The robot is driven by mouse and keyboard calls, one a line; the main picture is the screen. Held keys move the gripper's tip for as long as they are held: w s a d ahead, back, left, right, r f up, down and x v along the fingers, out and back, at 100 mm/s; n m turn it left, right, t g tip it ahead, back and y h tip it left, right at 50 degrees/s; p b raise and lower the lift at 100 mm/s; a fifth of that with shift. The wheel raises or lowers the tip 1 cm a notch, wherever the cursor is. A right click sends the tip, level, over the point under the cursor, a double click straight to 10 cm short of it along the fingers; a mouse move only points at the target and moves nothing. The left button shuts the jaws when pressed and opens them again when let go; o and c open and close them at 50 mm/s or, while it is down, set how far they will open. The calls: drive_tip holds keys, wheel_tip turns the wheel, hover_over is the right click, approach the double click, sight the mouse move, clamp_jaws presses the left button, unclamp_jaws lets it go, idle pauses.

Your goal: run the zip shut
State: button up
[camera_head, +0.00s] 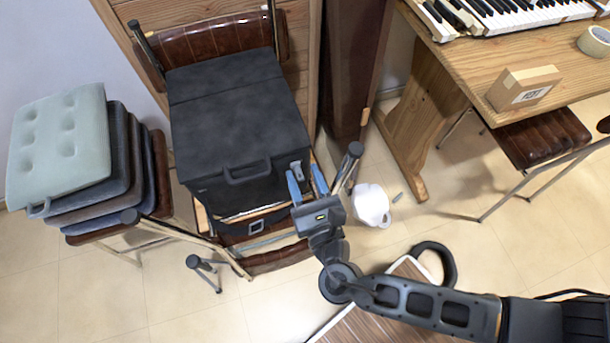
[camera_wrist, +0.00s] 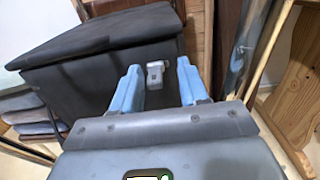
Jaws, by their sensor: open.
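A large black soft case (camera_head: 235,125) with a top handle stands on a chair in the head view, and its dark side fills the left of the wrist view (camera_wrist: 90,75). A small grey zip pull (camera_head: 296,168) sits at its right front corner. In the wrist view the zip pull (camera_wrist: 155,72) lies between and just beyond the two blue fingertips. My gripper (camera_head: 307,182) is open in front of that corner, and its fingers (camera_wrist: 159,84) appear apart with nothing clearly held. The zip's track is hard to make out.
A pile of cushions (camera_head: 60,150) on a stool stands left. A wooden desk (camera_head: 450,65) with piano keys and a small box (camera_head: 524,88) is at right. A white container (camera_head: 370,205) is on the floor right of my gripper. A chair frame surrounds the case.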

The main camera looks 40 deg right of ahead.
drive_tip(key=b+v, duration=0.1)
drive_tip(key=v, duration=0.6)
drive_tip(key=shift+s, duration=0.25)
drive_tip(key=shift+a, duration=0.1)
drive_tip(key=s+d+f+m+g+y, duration=0.2)
drive_tip(key=s+d+m+g, duration=0.1)
drive_tip(key=s+m, duration=0.35)
drive_tip(key=s+d+f+m+g+y, duration=0.1)
drive_tip(key=s+d+m+g+y, duration=0.2)
drive_tip(key=s+m, duration=0.35)
drive_tip(key=s+r+m+t+y, duration=0.1)
drive_tip(key=s+r+m+t, duration=0.2)
drive_tip(key=r+m, duration=1.6)
drive_tip(key=shift+s+a+r+t, duration=0.2)
drive_tip(key=shift+a+r+t, duration=0.25)
drive_tip(key=shift+r, duration=0.55)
